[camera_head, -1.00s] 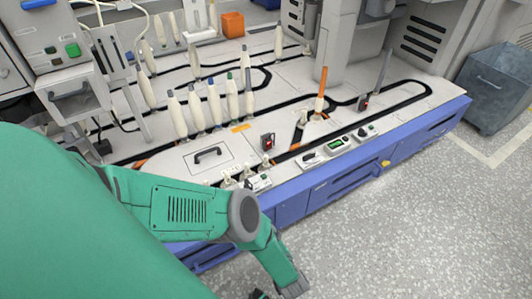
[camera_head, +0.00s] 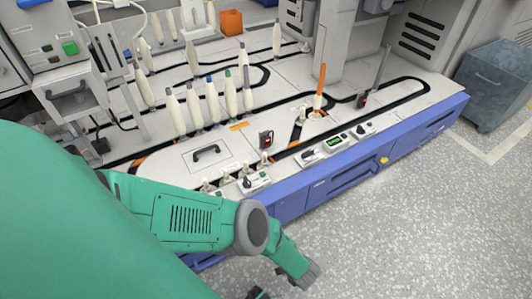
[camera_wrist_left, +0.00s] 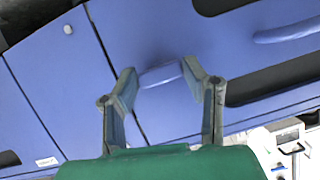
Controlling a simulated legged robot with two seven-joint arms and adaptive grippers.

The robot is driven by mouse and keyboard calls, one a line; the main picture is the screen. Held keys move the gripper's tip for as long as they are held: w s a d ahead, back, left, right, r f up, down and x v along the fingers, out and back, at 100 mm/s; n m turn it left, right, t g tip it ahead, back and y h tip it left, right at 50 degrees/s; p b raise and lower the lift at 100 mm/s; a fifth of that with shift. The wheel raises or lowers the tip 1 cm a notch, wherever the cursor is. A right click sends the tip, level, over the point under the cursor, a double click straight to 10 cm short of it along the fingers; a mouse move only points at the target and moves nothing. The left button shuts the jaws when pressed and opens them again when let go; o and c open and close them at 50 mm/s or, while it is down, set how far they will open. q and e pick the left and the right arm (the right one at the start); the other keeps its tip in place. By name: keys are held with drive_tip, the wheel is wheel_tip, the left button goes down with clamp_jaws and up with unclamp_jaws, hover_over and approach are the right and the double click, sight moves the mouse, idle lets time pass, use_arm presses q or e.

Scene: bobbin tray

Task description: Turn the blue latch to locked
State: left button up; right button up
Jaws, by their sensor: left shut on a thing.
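In the left wrist view, the blue latch (camera_wrist_left: 161,75) is a small, light-blue raised piece on the blue cabinet front. My left gripper (camera_wrist_left: 159,68) reaches it with one fingertip on each side and is shut on it. The latch lies roughly level in that view, slightly tilted. In the head view my green left arm bends down past the cabinet's front edge. The latch and my left fingertips cannot be made out there. My right gripper is in neither view.
The blue cabinet front (camera_head: 320,192) runs under a white worktop with several upright bobbins. A dark handle (camera_head: 207,150) and small control boxes (camera_head: 335,143) sit near its front edge. A grey bin (camera_head: 492,85) stands at the right. The speckled floor (camera_head: 430,230) in front is clear.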

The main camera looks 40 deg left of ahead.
use_arm(q)
drive_tip(key=shift+d, duration=0.15)
drive_tip(key=o, duration=1.1)
drive_tip(key=shift+o, duration=0.2)
drive_tip(key=v, duration=1.2)
drive_tip(key=shift+w+f, duration=0.1)
